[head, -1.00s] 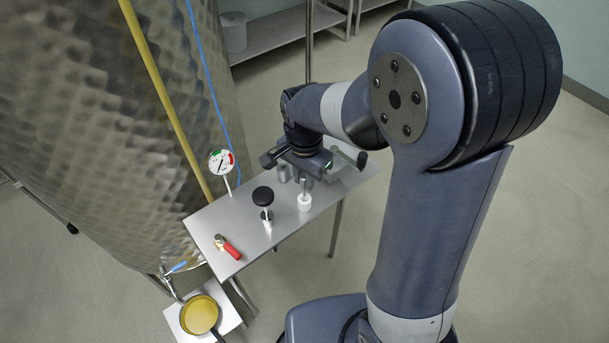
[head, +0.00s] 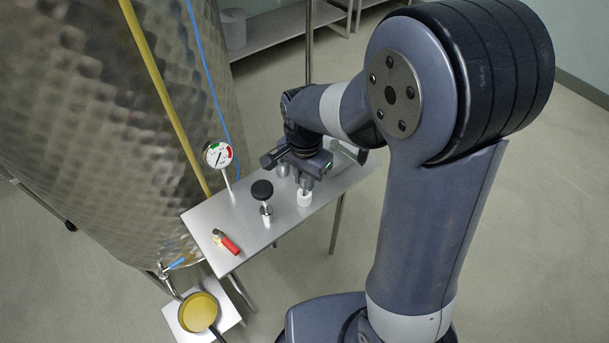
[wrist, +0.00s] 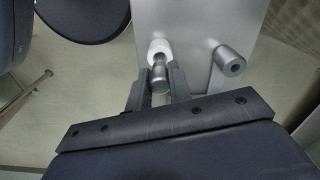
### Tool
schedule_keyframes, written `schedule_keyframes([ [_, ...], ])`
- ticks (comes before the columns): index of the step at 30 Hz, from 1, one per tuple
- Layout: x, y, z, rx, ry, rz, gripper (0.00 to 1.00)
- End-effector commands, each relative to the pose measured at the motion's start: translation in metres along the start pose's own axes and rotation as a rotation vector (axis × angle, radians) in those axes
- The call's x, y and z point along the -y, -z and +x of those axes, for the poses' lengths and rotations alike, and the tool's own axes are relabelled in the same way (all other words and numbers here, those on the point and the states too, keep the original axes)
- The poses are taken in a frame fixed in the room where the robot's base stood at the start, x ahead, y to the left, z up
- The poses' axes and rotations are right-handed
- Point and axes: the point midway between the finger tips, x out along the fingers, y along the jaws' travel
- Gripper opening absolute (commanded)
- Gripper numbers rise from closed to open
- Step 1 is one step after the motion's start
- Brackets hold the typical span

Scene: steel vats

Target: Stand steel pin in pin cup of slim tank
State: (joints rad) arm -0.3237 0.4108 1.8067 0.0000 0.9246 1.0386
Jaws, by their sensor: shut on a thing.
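The white pin cup (head: 304,198) stands on the steel shelf (head: 240,215) in front of the large dimpled tank (head: 90,110). In the wrist view the cup (wrist: 160,48) shows as a white ring just beyond my fingers. My gripper (head: 305,181) is shut on the steel pin (wrist: 159,72), which sits between the two fingers (wrist: 158,80). In the head view the pin's lower end meets the top of the cup; I cannot tell how far inside it is. My fingers hide part of the pin.
A black round knob on a stem (head: 262,190) stands left of the cup. A short steel post (wrist: 229,60) stands close to my gripper.

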Motion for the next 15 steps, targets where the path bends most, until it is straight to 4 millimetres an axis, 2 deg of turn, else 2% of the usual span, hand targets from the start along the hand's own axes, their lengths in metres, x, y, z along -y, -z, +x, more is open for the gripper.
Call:
schedule_keyframes([
  [15, 0.0, 0.0, 0.014, 0.0, 0.0, 0.0, 0.0],
])
